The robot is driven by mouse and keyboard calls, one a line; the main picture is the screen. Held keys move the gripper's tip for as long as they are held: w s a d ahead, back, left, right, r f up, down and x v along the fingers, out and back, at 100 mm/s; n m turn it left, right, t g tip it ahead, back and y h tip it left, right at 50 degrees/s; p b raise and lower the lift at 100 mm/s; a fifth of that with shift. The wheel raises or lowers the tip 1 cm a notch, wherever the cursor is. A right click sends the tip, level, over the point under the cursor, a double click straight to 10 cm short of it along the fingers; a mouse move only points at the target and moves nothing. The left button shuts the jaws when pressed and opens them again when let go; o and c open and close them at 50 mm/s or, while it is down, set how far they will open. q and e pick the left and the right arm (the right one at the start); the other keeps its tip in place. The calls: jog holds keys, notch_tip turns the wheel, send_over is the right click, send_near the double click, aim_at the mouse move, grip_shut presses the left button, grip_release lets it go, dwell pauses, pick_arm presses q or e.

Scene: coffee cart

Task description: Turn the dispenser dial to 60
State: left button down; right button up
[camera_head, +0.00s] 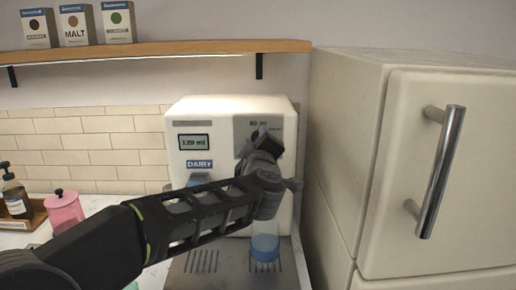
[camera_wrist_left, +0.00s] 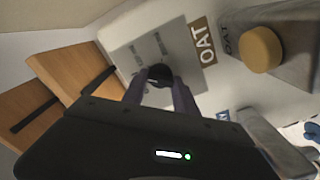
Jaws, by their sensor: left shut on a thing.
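The dispenser (camera_head: 225,108) is a white machine at the centre of the head view. Its small screen (camera_head: 193,142) appears to read about 129 ml, above a blue DAIRY label (camera_head: 199,164). My left gripper (camera_head: 258,141) reaches up to the right half of its front and largely hides the dial there. In the left wrist view the dark round dial (camera_wrist_left: 160,75) sits between the fingertips of my left gripper (camera_wrist_left: 160,84), which is shut on it. The dial lies on a grey panel (camera_wrist_left: 140,48) with printed marks too blurred to read. My right gripper is not in view.
A clear cup with blue on it (camera_head: 265,246) stands on the drip tray (camera_head: 205,263) below my left gripper. A cream fridge (camera_head: 400,170) stands close on the right. A wooden shelf (camera_head: 170,48) with boxes is above. A pink jar (camera_head: 63,210) is on the left.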

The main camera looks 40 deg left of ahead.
pick_arm(q)
jog(key=n, duration=0.1)
jog(key=n+b, duration=0.2)
jog(key=shift+f+n, duration=0.25)
jog(key=shift+n, duration=0.15)
jog(key=shift+n+b, duration=1.15)
jog(key=shift+n, duration=0.75)
jog(key=c, duration=1)
grip_release()
jog(key=shift+r, duration=0.1)
jog(key=shift+b+v, duration=0.3)
jog(key=shift+v, duration=3.65)
